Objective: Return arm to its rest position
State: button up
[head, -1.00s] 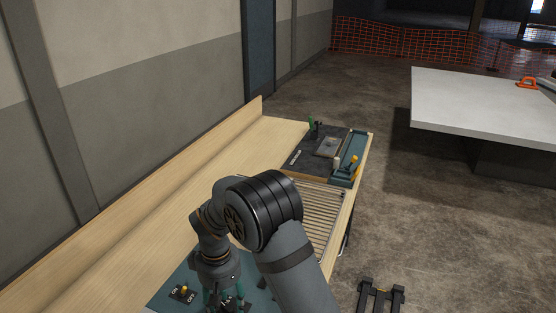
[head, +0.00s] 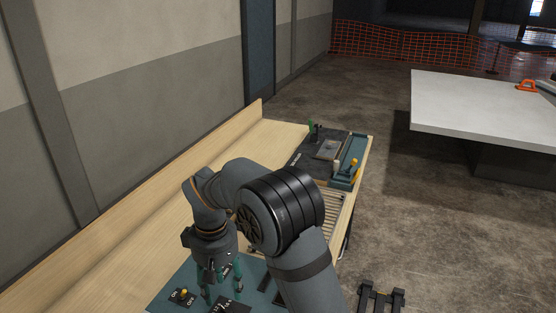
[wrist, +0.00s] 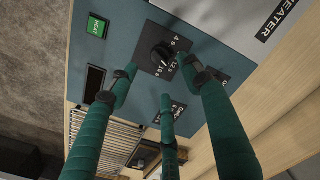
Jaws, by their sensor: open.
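My gripper (head: 222,288) has green fingers and hangs above the teal console panel (head: 172,294) at the near end of the bench. In the wrist view my gripper (wrist: 160,88) is open, its fingers spread with nothing between them. Beyond the fingertips is a black rotary dial (wrist: 161,56) with number marks, apart from the fingers as far as I can tell. A green button (wrist: 96,26) and a dark display window (wrist: 94,84) are on the same panel.
The wooden bench (head: 150,240) runs along the wall, with a slatted rack (head: 332,208) and a far teal unit with a yellow lever (head: 353,165). A white table (head: 480,105) stands at right. A plate lettered "HEATER" (wrist: 270,15) borders the panel.

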aim_at(225, 309)
notch_tip(225, 309, down, 8)
jog(key=shift+s+r, duration=0.1)
jog(key=shift+f+m, duration=0.35)
jog(key=shift+m, duration=0.05)
jog(key=shift+m+p, duration=0.3)
jog(key=shift+m, duration=0.3)
jog(key=m+p, duration=0.1)
jog(key=m, duration=0.3)
jog(key=shift+r, duration=0.15)
jog(key=m+p, duration=0.1)
jog(key=m, duration=0.2)
jog(key=shift+p, duration=0.3)
notch_tip(225, 309, up, 10)
jog(key=b, duration=0.2)
jog(key=w+a+n, duration=0.1)
jog(key=w+a+n+t, duration=0.1)
jog(key=w+a+n+t+y, duration=0.1)
jog(key=shift+w+a+f, duration=0.25)
jog(key=shift+w+f, duration=0.05)
jog(key=shift+w, duration=0.05)
